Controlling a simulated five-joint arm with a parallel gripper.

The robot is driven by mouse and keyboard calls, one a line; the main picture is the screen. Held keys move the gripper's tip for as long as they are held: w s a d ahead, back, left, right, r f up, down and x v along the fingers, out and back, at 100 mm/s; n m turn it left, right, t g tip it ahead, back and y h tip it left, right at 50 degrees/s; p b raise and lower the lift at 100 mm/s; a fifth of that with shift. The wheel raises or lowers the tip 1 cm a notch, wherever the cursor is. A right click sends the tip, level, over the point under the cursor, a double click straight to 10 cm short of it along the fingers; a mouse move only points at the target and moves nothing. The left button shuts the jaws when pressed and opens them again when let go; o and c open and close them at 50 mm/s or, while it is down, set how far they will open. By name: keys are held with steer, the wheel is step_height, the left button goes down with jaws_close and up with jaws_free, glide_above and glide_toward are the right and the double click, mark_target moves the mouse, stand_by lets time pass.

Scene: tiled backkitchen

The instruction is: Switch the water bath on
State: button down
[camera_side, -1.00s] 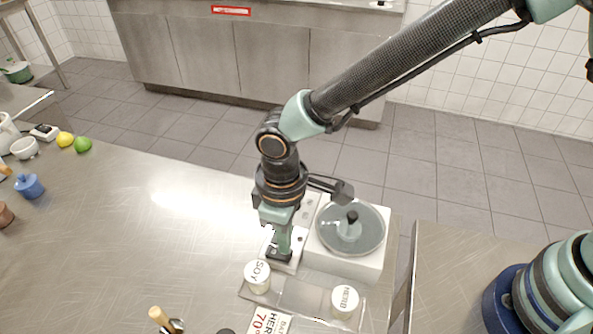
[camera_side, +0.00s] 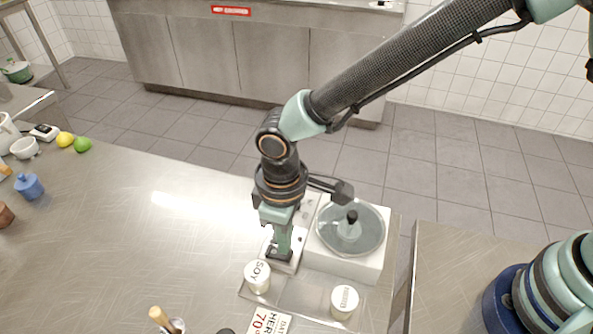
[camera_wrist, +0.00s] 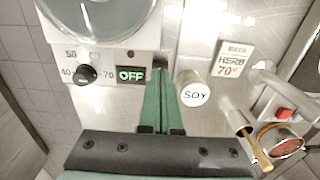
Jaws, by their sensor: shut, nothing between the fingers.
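The water bath (camera_side: 345,264) is a white box with a round, grey-looking lid and a black knob, at the table's right end in the side view. In the wrist view its front panel shows a black dial (camera_wrist: 86,75) among temperature numbers and a green display (camera_wrist: 131,75) reading OFF. My gripper (camera_side: 280,254) is shut and empty, pointing down at the panel. In the wrist view its fingertips (camera_wrist: 160,76) are just right of the display. They cover that part of the panel, so no switch shows there. I cannot tell whether they touch it.
A SOY jar (camera_side: 257,277) stands close beside my gripper. Another white-lidded jar (camera_side: 344,301) stands in front of the bath. A card (camera_wrist: 232,62) reads HERB 70°. A wooden-handled tool (camera_side: 161,318) is near the front; the table's left middle is clear.

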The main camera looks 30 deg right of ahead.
steer(key=shift+f, duration=0.95)
stand_by(0.7)
steer(key=shift+r, duration=0.1)
step_height(320, 180, up, 7)
stand_by(0.8)
steer(key=w+d+r+m+t+y, duration=0.1)
steer(key=w+d+r+m, duration=0.1)
steer(key=d+r, duration=0.45)
steer(key=w+d+r+m+t, duration=0.2)
steer(key=d+r, duration=0.2)
steer(key=d, duration=0.6)
steer(key=s+d+r+m+t, duration=0.1)
steer(key=s+d+r+m, duration=0.1)
steer(key=d, duration=0.5)
steer(key=s+d+r+m+t+h, duration=0.1)
steer(key=s+d+m, duration=0.2)
steer(key=d, duration=0.5)
steer(key=shift+s+r+t, duration=0.3)
steer(key=shift+s+r, duration=0.05)
steer(key=shift+r, duration=0.05)
